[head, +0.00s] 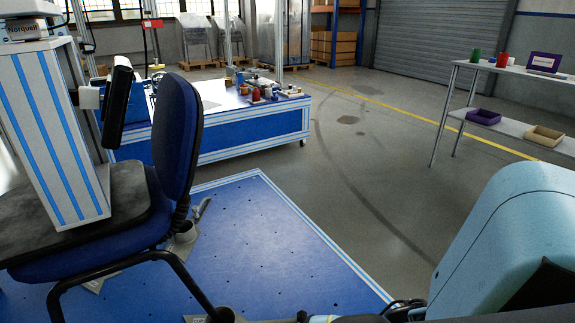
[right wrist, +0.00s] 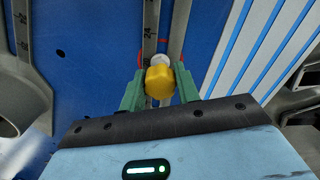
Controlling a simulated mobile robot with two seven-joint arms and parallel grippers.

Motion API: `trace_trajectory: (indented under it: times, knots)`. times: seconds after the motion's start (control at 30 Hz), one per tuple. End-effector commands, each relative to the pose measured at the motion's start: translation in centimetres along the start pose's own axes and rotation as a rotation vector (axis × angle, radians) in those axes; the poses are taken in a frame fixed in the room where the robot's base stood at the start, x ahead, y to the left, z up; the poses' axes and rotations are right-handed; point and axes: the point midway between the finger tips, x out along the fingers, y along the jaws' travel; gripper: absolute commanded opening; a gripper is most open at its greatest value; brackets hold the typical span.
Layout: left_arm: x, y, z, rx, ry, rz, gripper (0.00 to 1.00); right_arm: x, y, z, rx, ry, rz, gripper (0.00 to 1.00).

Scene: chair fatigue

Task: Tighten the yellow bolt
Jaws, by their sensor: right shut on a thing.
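The yellow bolt (right wrist: 160,82) shows in the right wrist view, with a pale round part (right wrist: 160,59) just beyond it. My right gripper (right wrist: 160,78) has green fingers on either side of the bolt and is shut on it. A grey ruler-like bar with printed marks (right wrist: 151,25) runs away behind the bolt. In the head view the bolt and the right gripper are hidden; only my light-blue right arm shows at the lower right. My left gripper is in neither view.
A blue office chair (head: 175,140) stands on the blue platform (head: 265,240) at left, with a white, blue-striped column (head: 60,130) over its seat. A workbench (head: 240,135) with small items stands behind. A shelf table (head: 510,120) is at right. Open floor lies between.

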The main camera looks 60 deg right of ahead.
Motion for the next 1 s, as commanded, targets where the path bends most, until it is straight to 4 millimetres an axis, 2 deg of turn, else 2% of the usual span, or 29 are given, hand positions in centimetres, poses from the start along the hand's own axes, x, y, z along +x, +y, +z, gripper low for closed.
trace_trajectory:
  times: [0.2,0.5,0.77,0.8,0.9,1.0]
  knots:
    - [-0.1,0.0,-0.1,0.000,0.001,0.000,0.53,0.0,0.0,-0.1,0.023,0.001,0.001,0.08]
    - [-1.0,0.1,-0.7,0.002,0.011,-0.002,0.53,-0.1,0.0,-0.1,0.329,0.002,0.001,0.09]
    - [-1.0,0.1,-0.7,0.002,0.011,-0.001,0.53,0.0,0.0,0.0,0.350,0.001,0.001,0.08]
    - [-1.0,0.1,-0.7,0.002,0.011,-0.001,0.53,0.0,0.0,0.0,0.349,0.001,0.001,0.37]
    - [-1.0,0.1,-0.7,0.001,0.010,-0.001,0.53,0.0,0.0,0.0,0.348,0.000,0.001,0.50]
    - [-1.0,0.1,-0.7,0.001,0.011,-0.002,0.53,0.0,0.0,0.0,0.347,0.000,0.001,0.53]
